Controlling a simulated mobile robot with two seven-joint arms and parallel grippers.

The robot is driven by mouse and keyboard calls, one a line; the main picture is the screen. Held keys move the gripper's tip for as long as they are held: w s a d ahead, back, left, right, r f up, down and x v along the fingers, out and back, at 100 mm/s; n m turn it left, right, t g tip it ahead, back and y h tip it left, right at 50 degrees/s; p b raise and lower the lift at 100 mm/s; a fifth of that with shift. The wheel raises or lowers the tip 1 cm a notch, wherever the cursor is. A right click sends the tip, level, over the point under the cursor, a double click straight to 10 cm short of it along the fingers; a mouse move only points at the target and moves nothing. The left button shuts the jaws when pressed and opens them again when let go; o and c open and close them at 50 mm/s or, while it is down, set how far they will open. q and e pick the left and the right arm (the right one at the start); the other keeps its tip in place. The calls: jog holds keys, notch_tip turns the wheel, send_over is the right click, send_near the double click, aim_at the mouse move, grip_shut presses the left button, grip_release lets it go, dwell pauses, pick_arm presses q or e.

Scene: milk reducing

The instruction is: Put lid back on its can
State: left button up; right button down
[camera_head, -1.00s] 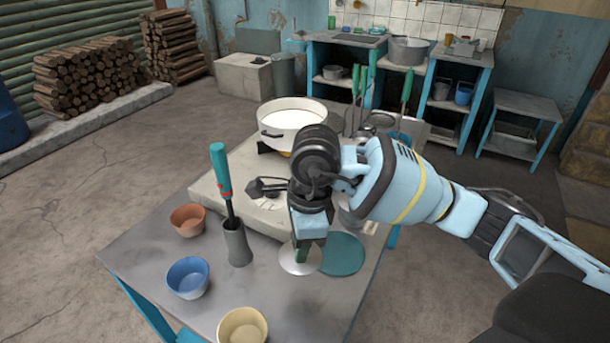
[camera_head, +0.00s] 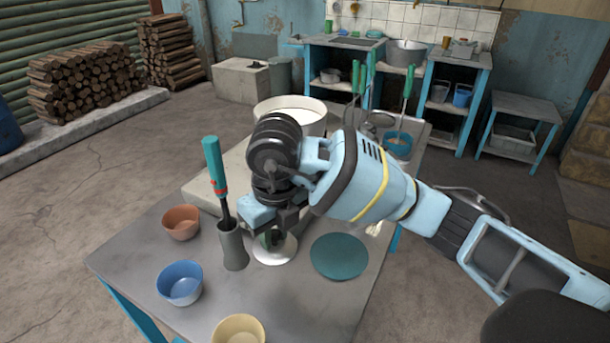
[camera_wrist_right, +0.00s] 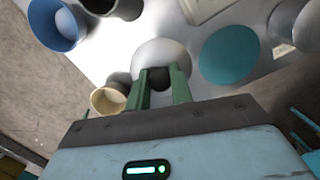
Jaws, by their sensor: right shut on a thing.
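The lid (camera_head: 275,250) is a pale round disc with a dark knob, low over the grey table beside the teal round mat. My right gripper (camera_head: 268,238) is above it. In the right wrist view, the green fingers (camera_wrist_right: 160,88) close on the lid's dark knob, and the pale lid (camera_wrist_right: 160,52) spreads out beyond them. I cannot tell whether the lid touches the table. A grey rounded vessel (camera_wrist_right: 287,20) at the upper right of the wrist view may be the can; my right arm hides that area in the head view. My left gripper is not in view.
A grey holder with a green-handled tool (camera_head: 232,245) stands just left of the lid. Orange (camera_head: 181,222), blue (camera_head: 180,283) and yellow (camera_head: 238,331) bowls line the left and front. The teal mat (camera_head: 339,256) is bare. A white pot (camera_head: 302,108) stands behind.

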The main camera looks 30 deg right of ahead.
jog(key=shift+f, duration=5)
jog(key=shift+f, duration=0.2)
jog(key=c, duration=1.2)
grip_release()
jog(key=shift+c, duration=0.2)
jog(key=shift+r, duration=0.1)
